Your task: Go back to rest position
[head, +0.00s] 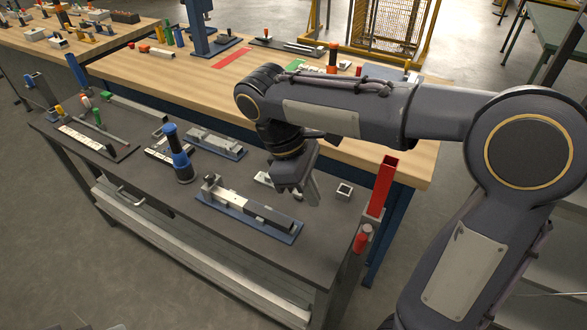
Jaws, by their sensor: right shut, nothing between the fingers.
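My right arm comes in from the right. My right gripper (314,190) points down above the dark workbench top (225,248), near its right end. Its fingers look closed with nothing held. A blue fixture plate with a grey and silver bar on it (250,210) lies just left of and in front of the gripper. A small light metal part (263,181) lies behind it, partly hidden by the gripper. My left gripper is not in view.
A red upright rectangular tube (382,186) stands at the bench's right corner, close to my right arm. A small square metal piece (344,190) lies right of the gripper. A blue and black upright tool (178,153) stands left. A wooden table (200,75) stands behind.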

